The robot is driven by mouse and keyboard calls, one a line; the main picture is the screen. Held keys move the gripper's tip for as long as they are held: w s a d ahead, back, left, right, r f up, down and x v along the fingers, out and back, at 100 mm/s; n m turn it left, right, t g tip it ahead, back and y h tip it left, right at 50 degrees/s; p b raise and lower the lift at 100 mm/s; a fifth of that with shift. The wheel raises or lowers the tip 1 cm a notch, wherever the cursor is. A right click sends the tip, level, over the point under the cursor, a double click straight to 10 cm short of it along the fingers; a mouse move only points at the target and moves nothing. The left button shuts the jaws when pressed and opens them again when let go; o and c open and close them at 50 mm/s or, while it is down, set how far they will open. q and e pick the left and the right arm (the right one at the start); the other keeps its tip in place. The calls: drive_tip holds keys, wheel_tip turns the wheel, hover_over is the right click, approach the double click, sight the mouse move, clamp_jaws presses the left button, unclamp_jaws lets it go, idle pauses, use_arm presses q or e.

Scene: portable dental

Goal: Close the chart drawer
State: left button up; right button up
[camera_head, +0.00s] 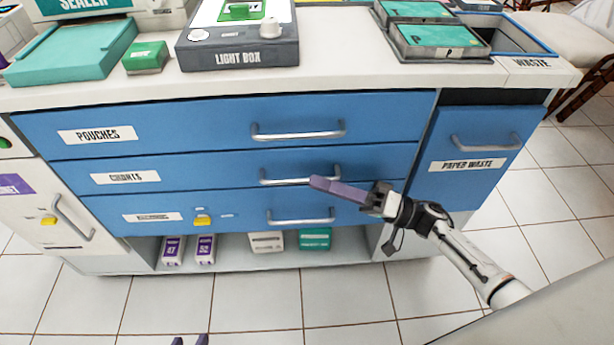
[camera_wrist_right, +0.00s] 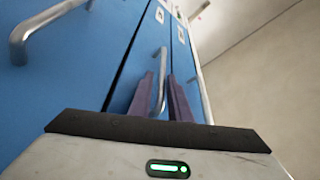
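The chart drawer (camera_head: 215,172) is the middle blue drawer, labelled CHARTS. Its front looks about level with its neighbours in the head view; I cannot tell whether a small gap is left. Its silver bar handle (camera_head: 275,181) is partly hidden by my right gripper (camera_head: 320,185). In the right wrist view the handle (camera_wrist_right: 161,75) stands between the two purple fingers of my right gripper (camera_wrist_right: 162,95), which are apart. I cannot tell whether they touch it.
The POUCHES drawer (camera_head: 200,124) is above and another blue drawer (camera_head: 245,208) with a yellow latch is below. The PAPER WASTE front (camera_head: 465,185) is at right. A light box (camera_head: 240,55) and trays stand on the counter. The tiled floor (camera_head: 250,300) in front is clear.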

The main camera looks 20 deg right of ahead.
drive_tip(key=v, duration=0.5)
drive_tip(key=shift+s+d, duration=0.25)
drive_tip(key=shift+d, duration=0.05)
